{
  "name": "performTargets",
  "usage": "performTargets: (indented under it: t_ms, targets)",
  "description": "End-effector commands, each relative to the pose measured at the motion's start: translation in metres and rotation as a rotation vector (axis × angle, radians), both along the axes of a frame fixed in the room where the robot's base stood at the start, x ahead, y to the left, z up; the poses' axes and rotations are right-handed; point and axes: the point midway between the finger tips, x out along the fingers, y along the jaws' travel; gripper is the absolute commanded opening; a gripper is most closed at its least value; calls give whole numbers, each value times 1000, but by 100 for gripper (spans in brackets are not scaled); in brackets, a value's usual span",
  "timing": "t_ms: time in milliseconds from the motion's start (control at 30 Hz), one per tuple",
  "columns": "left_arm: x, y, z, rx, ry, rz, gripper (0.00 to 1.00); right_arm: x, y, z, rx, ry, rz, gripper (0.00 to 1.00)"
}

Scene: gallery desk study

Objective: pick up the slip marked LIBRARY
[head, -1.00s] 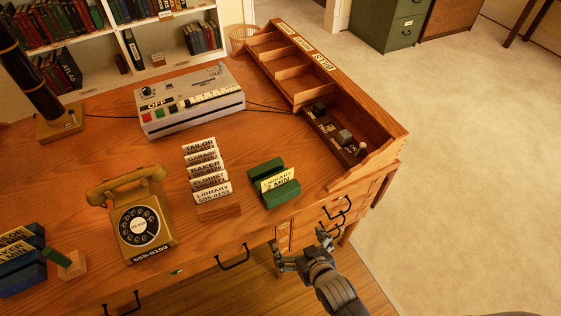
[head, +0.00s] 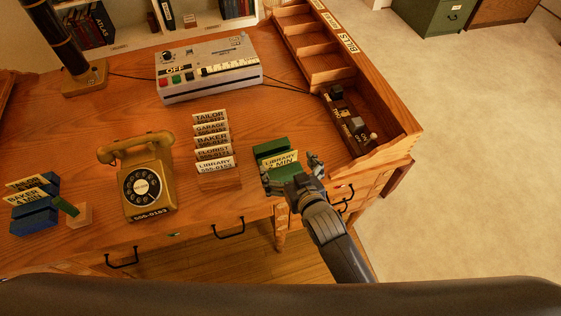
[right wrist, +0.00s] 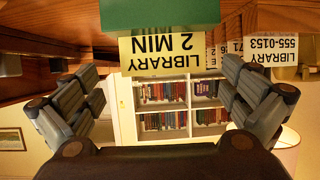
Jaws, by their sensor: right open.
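The slip marked LIBRARY 2 MIN (head: 281,161) is pale yellow and stands in a green holder (head: 268,149) near the desk's front edge. In the right wrist view the slip (right wrist: 160,55) shows upside down, with the green holder (right wrist: 160,14) at the top edge. My right gripper (head: 290,172) is at the front of the holder, partly covering it. Its fingers (right wrist: 161,92) are spread either side of the slip's place in the picture, with nothing between them. Whether they touch the holder cannot be told. My left gripper is not in view.
A card rack (head: 219,181) with several cards, one reading LIBRARY 555-0153, stands just left of the holder. A yellow telephone (head: 146,187) and blue slip holder (head: 36,214) are further left. A wooden compartment tray (head: 385,141) borders the right. A grey machine (head: 208,72) stands behind.

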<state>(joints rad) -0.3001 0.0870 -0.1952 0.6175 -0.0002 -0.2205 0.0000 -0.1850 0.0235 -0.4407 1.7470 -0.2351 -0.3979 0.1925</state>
Motion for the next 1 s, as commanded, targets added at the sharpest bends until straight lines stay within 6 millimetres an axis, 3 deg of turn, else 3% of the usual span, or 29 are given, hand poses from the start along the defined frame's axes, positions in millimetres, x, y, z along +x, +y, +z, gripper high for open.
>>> performTargets:
  t_ms: [400, 733, 800, 900, 1000]
  targets:
    - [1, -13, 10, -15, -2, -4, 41, 38, 18, -15, 0, 1, 0, 100]
    - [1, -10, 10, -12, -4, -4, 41, 41, 19, -17, 0, 0, 1, 100]
    - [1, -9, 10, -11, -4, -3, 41, 41, 19, -17, 0, 0, 1, 85]
    - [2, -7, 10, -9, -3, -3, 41, 41, 19, -17, 0, 0, 1, 74]
    - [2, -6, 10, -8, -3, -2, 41, 41, 19, -17, 0, 0, 1, 74]
